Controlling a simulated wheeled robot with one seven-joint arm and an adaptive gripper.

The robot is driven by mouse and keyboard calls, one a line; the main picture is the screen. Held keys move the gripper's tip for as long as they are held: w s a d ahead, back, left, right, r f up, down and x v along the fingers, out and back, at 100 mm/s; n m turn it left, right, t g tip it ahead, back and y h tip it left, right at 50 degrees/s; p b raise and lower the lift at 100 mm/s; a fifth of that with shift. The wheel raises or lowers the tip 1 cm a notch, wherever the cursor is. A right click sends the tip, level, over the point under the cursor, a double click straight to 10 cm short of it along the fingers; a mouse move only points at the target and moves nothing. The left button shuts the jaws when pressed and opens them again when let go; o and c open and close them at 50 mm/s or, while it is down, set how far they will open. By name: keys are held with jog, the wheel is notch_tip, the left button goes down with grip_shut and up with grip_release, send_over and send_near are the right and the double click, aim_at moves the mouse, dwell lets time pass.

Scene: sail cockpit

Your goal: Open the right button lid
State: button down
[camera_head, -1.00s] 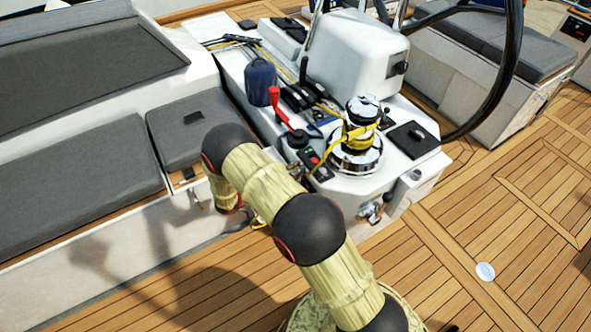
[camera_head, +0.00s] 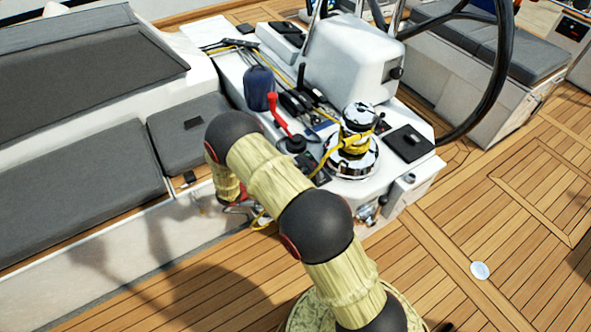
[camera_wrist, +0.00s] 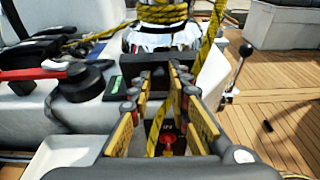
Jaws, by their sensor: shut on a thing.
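My gripper (camera_wrist: 160,76) shows in the wrist view, with yellow-padded fingers reaching forward on both sides of a dark rectangular button lid (camera_wrist: 149,67). It appears shut on this lid, with a gap between the pads; the exact contact is hard to see. A red button (camera_wrist: 167,144) with a small label shows lower down between the fingers. A yellow rope (camera_wrist: 208,38) comes down from the winch and passes between them. In the head view, the dark button panel (camera_head: 316,174) is partly visible beside the winch, and my arm hides the gripper.
The chrome winch (camera_head: 354,155) with yellow rope stands close by the panel. A red-handled lever (camera_head: 275,107) is to its left, also in the wrist view (camera_wrist: 35,74). The steering wheel (camera_head: 500,75) is at the right. The teak deck (camera_head: 500,220) is mostly clear.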

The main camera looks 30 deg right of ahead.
jog(key=c, duration=1.7)
grip_release()
jog(key=shift+o, duration=0.2)
jog(key=v, duration=1.2)
jog(key=shift+w, duration=0.1)
